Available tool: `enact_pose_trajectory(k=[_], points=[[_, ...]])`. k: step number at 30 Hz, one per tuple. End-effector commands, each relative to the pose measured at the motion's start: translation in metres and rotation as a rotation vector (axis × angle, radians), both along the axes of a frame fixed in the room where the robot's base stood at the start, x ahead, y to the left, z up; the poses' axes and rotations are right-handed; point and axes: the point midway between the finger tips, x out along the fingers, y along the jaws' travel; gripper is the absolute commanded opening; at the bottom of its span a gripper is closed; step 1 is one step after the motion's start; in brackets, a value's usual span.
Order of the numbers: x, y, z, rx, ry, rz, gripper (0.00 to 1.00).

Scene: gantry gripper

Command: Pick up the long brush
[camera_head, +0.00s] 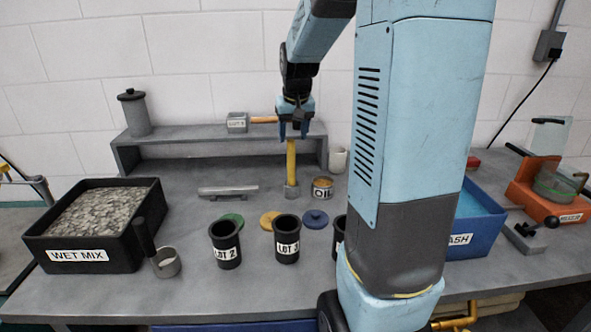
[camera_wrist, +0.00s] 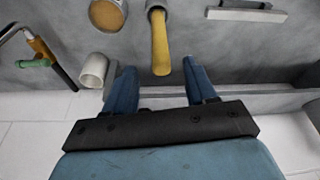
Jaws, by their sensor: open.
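The long brush, by its long yellow handle (camera_head: 291,163), stands upright on the bench, its lower end at a small grey block or holder; I cannot tell which, and no bristles show. In the wrist view the yellow handle (camera_wrist: 160,45) points toward me, its end between my fingertips. My gripper (camera_head: 293,131) is open and points down right over the top of the handle. In the wrist view the blue fingers of my gripper (camera_wrist: 157,72) are spread to either side of the handle's end, with gaps and nothing held.
An oil tin (camera_head: 322,188) and a white cup (camera_head: 338,159) stand close right of the handle. A grey shelf (camera_head: 185,139) with a mallet-like tool (camera_head: 238,122) lies behind. A metal bar (camera_head: 228,190) lies left. Black pots (camera_head: 225,245) and coloured lids are in front.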

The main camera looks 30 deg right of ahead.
Motion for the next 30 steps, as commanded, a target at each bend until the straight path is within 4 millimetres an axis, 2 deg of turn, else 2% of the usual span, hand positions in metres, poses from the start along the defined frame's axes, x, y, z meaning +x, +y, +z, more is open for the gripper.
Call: enact_pose_trajectory(k=[4,11,21,30], points=[[0.005,-0.001,-0.019,0.000,0.002,0.000,0.56],[0.008,-0.002,-0.031,0.000,0.001,0.000,0.56],[0.020,-0.005,-0.070,0.000,0.001,-0.001,0.56],[0.022,-0.005,-0.076,0.000,-0.001,-0.001,0.56]])
